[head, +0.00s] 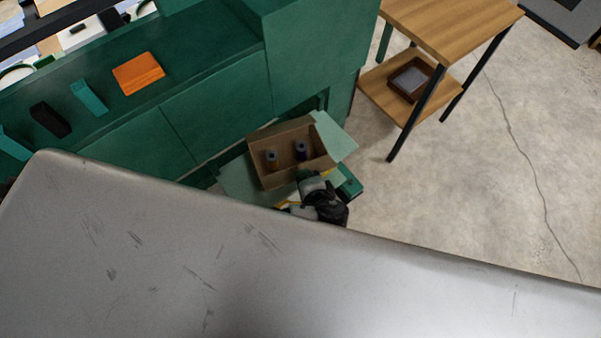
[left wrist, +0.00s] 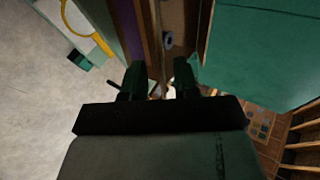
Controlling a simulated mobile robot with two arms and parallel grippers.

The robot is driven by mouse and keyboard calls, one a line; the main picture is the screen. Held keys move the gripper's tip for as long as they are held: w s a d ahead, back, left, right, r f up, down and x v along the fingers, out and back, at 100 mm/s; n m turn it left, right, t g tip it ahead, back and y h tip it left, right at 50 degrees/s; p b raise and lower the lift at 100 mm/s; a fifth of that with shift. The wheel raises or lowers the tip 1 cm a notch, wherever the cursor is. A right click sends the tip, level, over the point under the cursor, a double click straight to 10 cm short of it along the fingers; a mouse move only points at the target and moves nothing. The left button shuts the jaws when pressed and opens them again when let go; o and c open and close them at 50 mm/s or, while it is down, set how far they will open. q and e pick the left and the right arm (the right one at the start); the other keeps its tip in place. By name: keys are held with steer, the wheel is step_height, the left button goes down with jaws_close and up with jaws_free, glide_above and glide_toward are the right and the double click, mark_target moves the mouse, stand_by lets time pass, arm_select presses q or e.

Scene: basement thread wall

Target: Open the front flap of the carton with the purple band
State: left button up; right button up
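The carton (head: 262,172) stands with its top open in the lower front of the green cabinet in the head view. It holds two dark spools (head: 302,151). One pale green flap (head: 334,137) is spread out at its right, and another pale green panel (head: 238,180) lies at its left. My left gripper (head: 313,178) is at the carton's near right edge. In the left wrist view, the green fingers (left wrist: 160,80) are apart, with brown cardboard edges between and beyond them. The purple band (left wrist: 128,30) shows beside the left finger. Whether the fingers touch the cardboard is unclear. My right gripper is out of view.
A grey metal surface (head: 150,260) fills the near part of the head view and hides what is below. The green cabinet (head: 215,115) stands behind the carton. A wooden shelf table (head: 450,30) is at the right. A yellow loop (left wrist: 82,40) lies near the carton.

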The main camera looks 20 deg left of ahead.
arm_select(q)
steer(key=v, duration=0.7)
steer(key=shift+f, duration=0.1)
steer(key=s+a+f+n+g+h, duration=0.1)
steer(key=s+a+f+g+h, duration=0.2)
steer(key=f, duration=0.8)
steer(key=s+a+f+g, duration=0.1)
steer(key=a+f+g, duration=0.3)
steer(key=f, duration=0.7)
steer(key=s+a+f+n+h, duration=0.1)
steer(key=s+a+f+n, duration=0.2)
steer(key=s+a+f, duration=0.3)
steer(key=s+a+f+n+h, duration=0.2)
steer(key=s+a+f+n, duration=0.2)
steer(key=s, duration=1.2)
step_height(320, 180, down, 2)
steer(key=shift+a+f+g, duration=0.25)
steer(key=shift+a+g, duration=0.15)
steer(key=shift+a, duration=0.45)
